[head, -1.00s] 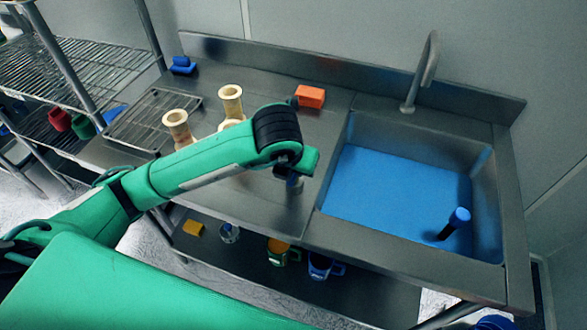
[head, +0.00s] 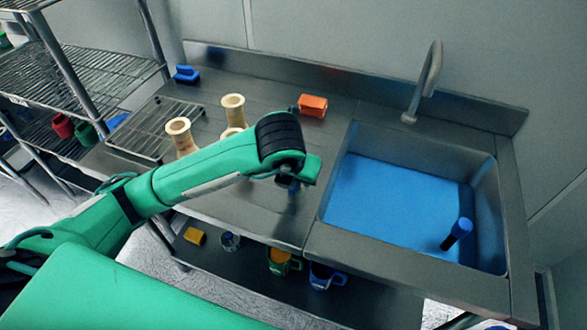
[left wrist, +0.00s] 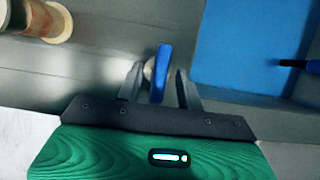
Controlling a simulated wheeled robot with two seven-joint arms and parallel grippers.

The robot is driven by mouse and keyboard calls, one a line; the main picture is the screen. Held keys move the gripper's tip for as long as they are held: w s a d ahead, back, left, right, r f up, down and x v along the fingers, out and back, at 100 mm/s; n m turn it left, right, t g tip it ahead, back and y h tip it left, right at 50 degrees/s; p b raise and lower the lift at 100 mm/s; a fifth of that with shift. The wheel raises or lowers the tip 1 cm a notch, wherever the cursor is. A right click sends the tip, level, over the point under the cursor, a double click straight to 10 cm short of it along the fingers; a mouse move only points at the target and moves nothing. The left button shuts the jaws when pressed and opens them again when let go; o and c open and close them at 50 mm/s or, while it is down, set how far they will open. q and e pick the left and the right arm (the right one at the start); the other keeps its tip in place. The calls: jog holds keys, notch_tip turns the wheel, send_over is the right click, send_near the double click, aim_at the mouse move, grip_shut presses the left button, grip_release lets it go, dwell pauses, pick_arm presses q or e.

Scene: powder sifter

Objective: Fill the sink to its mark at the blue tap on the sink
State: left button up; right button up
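The sink (head: 507,215) is a steel basin at the right of the counter, with a flat blue surface of water (head: 390,200) in it. A dark post with a blue top (head: 461,227) stands tilted in the water. The blue tap (left wrist: 160,72) is a small upright blue lever in the left wrist view. In the head view my left gripper (head: 293,187) is over the counter just left of the sink, mostly hidden by my wrist. In the wrist view its fingers (left wrist: 160,84) stand apart on both sides of the lever, with narrow gaps. My right gripper is not in view.
A grey spout (head: 424,85) rises behind the sink. Pale sifter-like cups (head: 181,133), a wire rack (head: 155,128), an orange block (head: 312,105) and a blue item (head: 187,74) are on the counter. Mugs (head: 323,276) sit on the lower shelf (head: 290,303). Wire shelving (head: 95,75) stands left.

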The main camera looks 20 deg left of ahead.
pick_arm(q)
jog(key=v, duration=0.6)
jog(key=shift+r, duration=0.15)
jog(key=p+v, duration=0.1)
jog(key=v, duration=0.6)
jog(key=shift+p, duration=0.3)
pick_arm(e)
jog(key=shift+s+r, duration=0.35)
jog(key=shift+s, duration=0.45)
pick_arm(q)
jog(key=shift+s, duration=0.1)
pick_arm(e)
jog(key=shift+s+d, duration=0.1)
